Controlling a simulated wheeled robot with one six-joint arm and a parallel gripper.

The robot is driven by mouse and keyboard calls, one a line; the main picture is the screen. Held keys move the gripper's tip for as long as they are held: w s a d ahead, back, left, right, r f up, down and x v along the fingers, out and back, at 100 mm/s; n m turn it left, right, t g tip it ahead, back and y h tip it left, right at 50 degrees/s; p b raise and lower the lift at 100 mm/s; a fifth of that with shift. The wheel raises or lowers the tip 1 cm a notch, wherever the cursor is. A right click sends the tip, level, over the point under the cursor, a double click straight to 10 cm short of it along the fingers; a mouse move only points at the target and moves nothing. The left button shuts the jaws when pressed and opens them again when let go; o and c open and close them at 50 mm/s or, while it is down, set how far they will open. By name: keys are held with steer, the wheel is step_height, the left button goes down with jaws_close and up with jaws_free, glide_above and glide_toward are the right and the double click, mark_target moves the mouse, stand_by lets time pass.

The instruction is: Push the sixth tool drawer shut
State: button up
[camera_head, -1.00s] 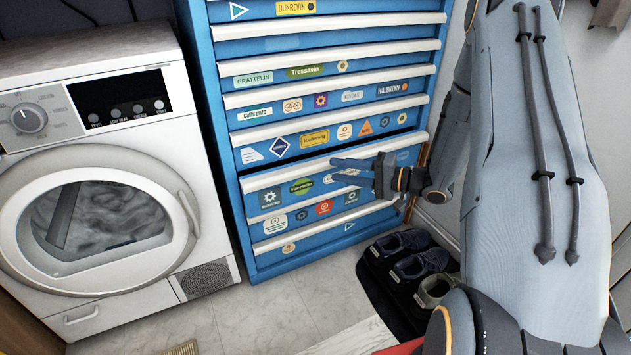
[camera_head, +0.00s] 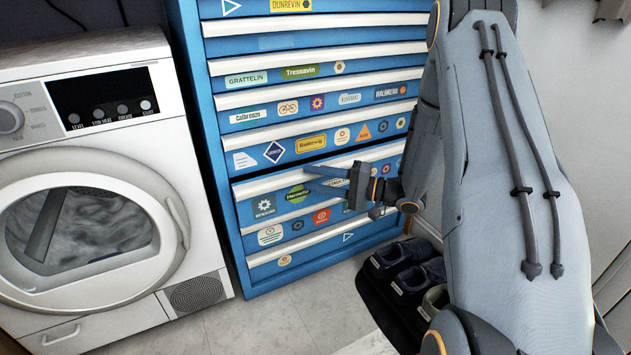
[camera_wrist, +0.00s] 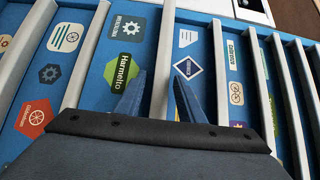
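The blue tool chest (camera_head: 237,240) has several drawers with white handle strips along their tops. The sixth drawer counted from the top visible one carries the green "Harmelto" sticker (camera_head: 297,194). This drawer (camera_head: 335,203) juts out a little, with a dark gap above it. My gripper (camera_head: 318,176) is in front of its right half, fingers pointing left. In the wrist view my gripper (camera_wrist: 158,92) has its two blue fingers apart and nothing between them; the drawer's white handle strip (camera_wrist: 161,60) shows behind the gap. Whether the fingers touch the drawer cannot be told.
A white washing machine (camera_head: 90,180) stands close to the chest's left side. Dark shoes (camera_head: 405,270) lie on a black mat at the chest's lower right. My arm fills the right side. The tiled floor (camera_head: 270,325) in front is clear.

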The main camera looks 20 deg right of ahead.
jaws_close()
steer(key=shift+w+a+f+p, duration=0.1)
steer(key=shift+w+a+p, duration=0.15)
steer(key=shift+w, duration=0.7)
steer(key=shift+w+a+p, duration=0.1)
steer(key=shift+w+p, duration=0.2)
steer(key=shift+w, duration=0.6)
jaws_free()
steer(key=shift+w+a, duration=0.1)
